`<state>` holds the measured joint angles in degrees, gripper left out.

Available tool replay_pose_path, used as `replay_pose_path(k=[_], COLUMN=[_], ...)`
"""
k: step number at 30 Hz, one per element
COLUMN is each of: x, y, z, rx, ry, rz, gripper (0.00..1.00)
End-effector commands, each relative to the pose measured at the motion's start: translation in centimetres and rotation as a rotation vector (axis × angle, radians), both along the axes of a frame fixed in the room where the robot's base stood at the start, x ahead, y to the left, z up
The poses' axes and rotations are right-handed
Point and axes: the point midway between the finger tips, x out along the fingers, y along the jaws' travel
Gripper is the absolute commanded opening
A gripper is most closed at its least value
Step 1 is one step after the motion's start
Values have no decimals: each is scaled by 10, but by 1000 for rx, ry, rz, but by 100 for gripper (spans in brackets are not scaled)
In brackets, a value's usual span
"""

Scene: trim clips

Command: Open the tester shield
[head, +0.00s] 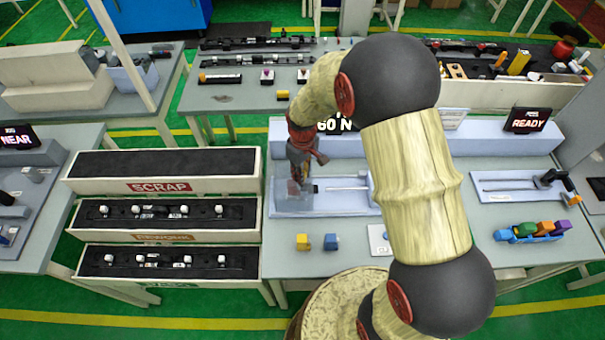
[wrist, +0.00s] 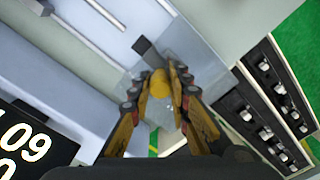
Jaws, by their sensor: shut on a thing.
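The tester shield is a clear panel (head: 291,204) at the left end of the tester, seen in the head view. It also shows as a see-through sheet (wrist: 203,62) in the wrist view. A round yellow knob (wrist: 159,82) sits at the shield. My gripper (wrist: 160,92) is shut on this knob, one finger on each side. In the head view my gripper (head: 300,172) is at the shield, and its fingertips are partly hidden. How far the shield stands open I cannot tell.
The tester base (head: 345,203) carries a thin rod. A yellow block (head: 302,242) and a blue block (head: 331,242) lie in front. Scrap (head: 110,170) and other black-lined bins stand to the left. A display (wrist: 30,140) is close by in the wrist view.

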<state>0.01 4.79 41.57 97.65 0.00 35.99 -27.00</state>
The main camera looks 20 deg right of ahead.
Motion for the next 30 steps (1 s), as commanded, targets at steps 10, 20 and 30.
replay_pose_path(k=[10,20,30], x=[0,-19,-35], y=[-1,-59,-108], z=[0,0,0], rx=[0,0,0], ry=[0,1,0], rz=[0,-7,-1], gripper=[0,0,0])
